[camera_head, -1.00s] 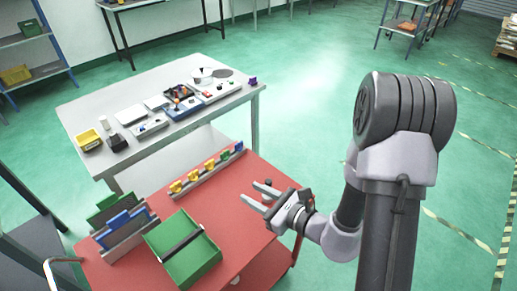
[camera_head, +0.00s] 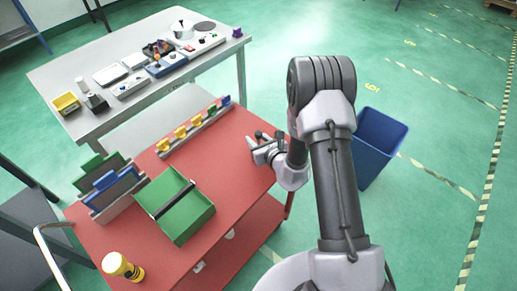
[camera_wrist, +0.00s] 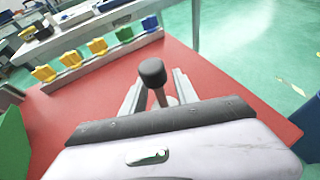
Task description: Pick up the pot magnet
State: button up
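My gripper (camera_head: 256,140) is over the right part of the red cart top, low or near it, with its two fingers apart. In the wrist view, a black rounded knob on a thin grey stem (camera_wrist: 152,73) shows between the spread fingers of my gripper (camera_wrist: 158,92). It may be the pot magnet, but I cannot tell for certain. The foot of its stem is hidden behind the gripper body. A small dark shape by the fingers (camera_head: 258,134) in the head view seems to be the same knob. Neither finger visibly grips it.
The red cart top (camera_head: 235,170) carries a green tray (camera_head: 200,222), a rack of yellow, green and blue pieces (camera_head: 193,135), upright panels (camera_head: 105,185) and a yellow cylinder (camera_head: 123,267). A grey table (camera_head: 70,75) stands behind. A blue bin (camera_head: 378,148) stands right.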

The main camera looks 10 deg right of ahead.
jog(key=shift+w+a+f, duration=0.1)
jog(key=shift+w+f, duration=0.1)
jog(key=shift+w, duration=0.35)
grip_shut()
dwell(1.0)
